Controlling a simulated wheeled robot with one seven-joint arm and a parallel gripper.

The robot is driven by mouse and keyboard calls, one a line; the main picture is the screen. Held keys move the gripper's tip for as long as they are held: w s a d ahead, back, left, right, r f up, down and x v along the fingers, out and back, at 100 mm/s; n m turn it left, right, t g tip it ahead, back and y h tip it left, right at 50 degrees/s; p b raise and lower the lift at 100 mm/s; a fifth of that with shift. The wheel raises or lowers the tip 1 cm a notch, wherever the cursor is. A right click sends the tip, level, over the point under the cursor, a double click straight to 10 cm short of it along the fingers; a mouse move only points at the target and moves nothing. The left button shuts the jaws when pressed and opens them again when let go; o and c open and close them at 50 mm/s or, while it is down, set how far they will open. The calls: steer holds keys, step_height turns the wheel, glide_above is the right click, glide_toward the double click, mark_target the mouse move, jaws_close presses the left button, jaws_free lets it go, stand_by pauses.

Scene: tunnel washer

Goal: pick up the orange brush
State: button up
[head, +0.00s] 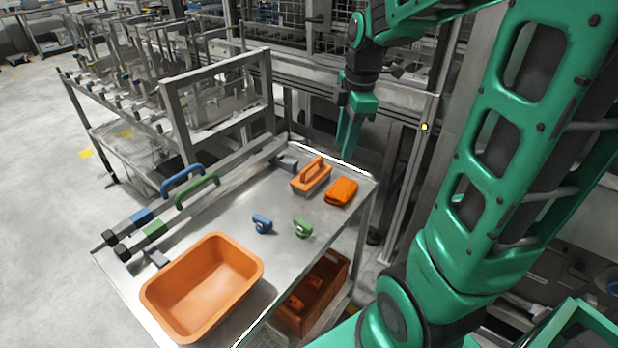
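The orange brush (311,176), a block with a raised handle on top, lies on the far right part of the steel cart top (235,207). My gripper (348,148) is green and points down. In the picture it is above and to the right of the brush, apart from it. Its fingers overlap in this view, so their opening is unclear. I see nothing held in it.
An orange folded cloth or sponge (341,191) lies close beside the brush. A blue object (262,223) and a green object (303,228) lie nearer. An orange tub (203,285) fills the near end. Blue-handled (182,181) and green-handled (197,190) tools lie along the left edge.

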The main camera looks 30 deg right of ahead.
mark_target(313, 162)
steer(key=w+a+n, duration=0.1)
steer(key=w+n, duration=0.7)
steer(key=f, duration=0.3)
steer(key=w+a+f, duration=0.1)
steer(key=f, duration=0.3)
steer(key=w+f, duration=0.1)
steer(key=f, duration=0.3)
steer(key=shift+a+f, duration=0.15)
jaws_close()
